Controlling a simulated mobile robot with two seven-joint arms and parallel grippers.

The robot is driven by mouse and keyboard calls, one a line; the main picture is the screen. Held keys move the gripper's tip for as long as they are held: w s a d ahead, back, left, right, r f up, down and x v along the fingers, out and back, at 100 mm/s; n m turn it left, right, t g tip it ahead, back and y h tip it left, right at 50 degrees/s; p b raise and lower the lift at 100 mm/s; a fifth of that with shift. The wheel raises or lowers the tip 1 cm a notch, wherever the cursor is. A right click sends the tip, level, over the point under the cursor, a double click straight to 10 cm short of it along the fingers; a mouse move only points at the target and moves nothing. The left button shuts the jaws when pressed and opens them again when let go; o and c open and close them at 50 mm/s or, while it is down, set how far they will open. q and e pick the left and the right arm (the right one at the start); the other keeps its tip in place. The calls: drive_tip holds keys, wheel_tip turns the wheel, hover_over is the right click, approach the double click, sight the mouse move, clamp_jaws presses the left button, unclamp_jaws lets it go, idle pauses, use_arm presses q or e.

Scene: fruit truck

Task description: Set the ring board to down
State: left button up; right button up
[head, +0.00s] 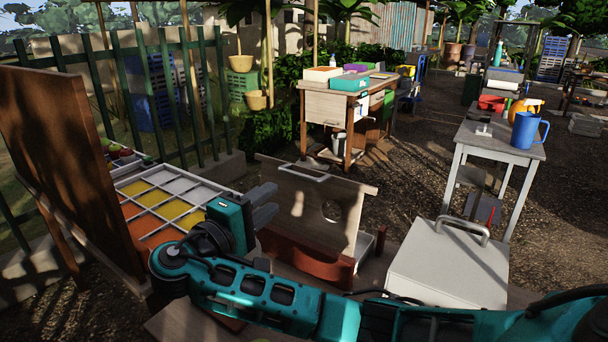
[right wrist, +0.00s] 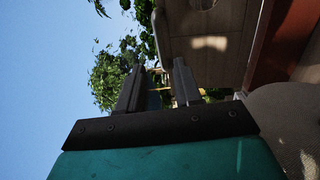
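The ring board (head: 312,225) is a pale wooden panel with a round hole and a light handle-like frame at its upper left edge. It stands raised and tilted behind a reddish-brown curved rail (head: 305,262). In the right wrist view, part of the board (right wrist: 205,60) fills the upper right, with the hole at the top edge. My right gripper (head: 275,203) is at the board's left side in the head view. Its two dark fingers (right wrist: 159,66) are apart, with nothing visible between them. Whether they touch the board is unclear. My left gripper is not in view.
A compartment tray (head: 172,200) with orange, yellow and white cells lies left of the gripper, beside a tall brown panel (head: 75,165). A white lidded box (head: 450,265) stands right of the board. A grey table (head: 490,140) with a blue jug (head: 524,130) is farther back.

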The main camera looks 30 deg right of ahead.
sight(299, 178)
drive_tip(key=x, duration=1.1)
drive_tip(key=shift+d+p, duration=0.3)
drive_tip(key=shift+d, duration=0.05)
clamp_jaws()
